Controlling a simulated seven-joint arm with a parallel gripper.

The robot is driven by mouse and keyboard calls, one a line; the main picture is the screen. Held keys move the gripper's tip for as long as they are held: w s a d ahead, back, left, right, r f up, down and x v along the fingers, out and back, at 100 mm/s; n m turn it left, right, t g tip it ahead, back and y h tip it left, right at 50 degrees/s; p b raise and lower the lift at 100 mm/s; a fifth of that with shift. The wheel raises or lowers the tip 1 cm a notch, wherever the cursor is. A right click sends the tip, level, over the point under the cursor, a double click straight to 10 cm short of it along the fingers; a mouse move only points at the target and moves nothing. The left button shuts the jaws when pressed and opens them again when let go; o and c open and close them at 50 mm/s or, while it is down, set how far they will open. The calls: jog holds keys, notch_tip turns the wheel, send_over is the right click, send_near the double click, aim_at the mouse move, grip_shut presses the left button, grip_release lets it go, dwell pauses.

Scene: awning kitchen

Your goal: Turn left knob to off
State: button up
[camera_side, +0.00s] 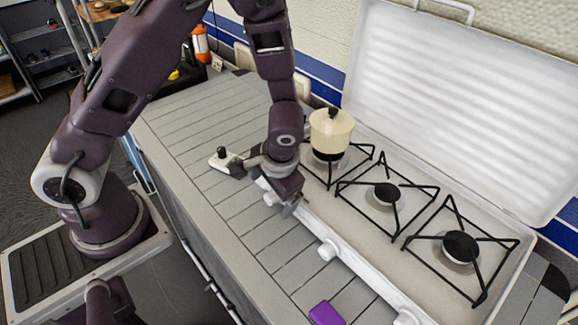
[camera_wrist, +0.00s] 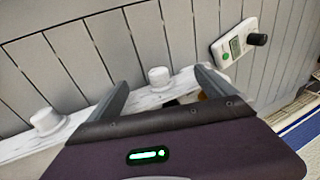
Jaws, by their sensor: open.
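The left knob (camera_side: 269,198) is a white round knob on the front edge of the white stove (camera_side: 375,288), partly hidden behind my gripper in the side view. In the wrist view the left knob (camera_wrist: 159,77) appears between my two grey fingers. My gripper (camera_side: 289,208) is open and hangs low at the stove's front edge, close by this knob. In the wrist view my gripper (camera_wrist: 161,80) has its fingers apart on either side of the knob, with gaps visible. I cannot tell the knob's pointer direction.
The middle knob (camera_side: 327,250) and right knob (camera_side: 406,317) sit farther along the front edge. A cream pot (camera_side: 331,131) stands on the left burner. A white device (camera_side: 224,160) with a black knob and a purple block (camera_side: 326,314) lie on the grey counter (camera_side: 205,115).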

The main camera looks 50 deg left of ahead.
jog(key=v, duration=0.4)
jog(key=shift+a+r, duration=0.1)
jog(key=shift+r, duration=0.35)
jog(key=s+a+r+n+t+h, duration=0.15)
jog(key=s+r, duration=0.25)
jog(key=r, duration=0.9)
jog(key=s+r+m+t+h, duration=0.1)
jog(key=s+r+t+h, duration=0.1)
jog(key=s+r, duration=0.6)
jog(key=s+t, duration=0.1)
jog(key=s, duration=0.2)
jog(key=shift+d+r, duration=0.2)
jog(key=shift+r, duration=0.15)
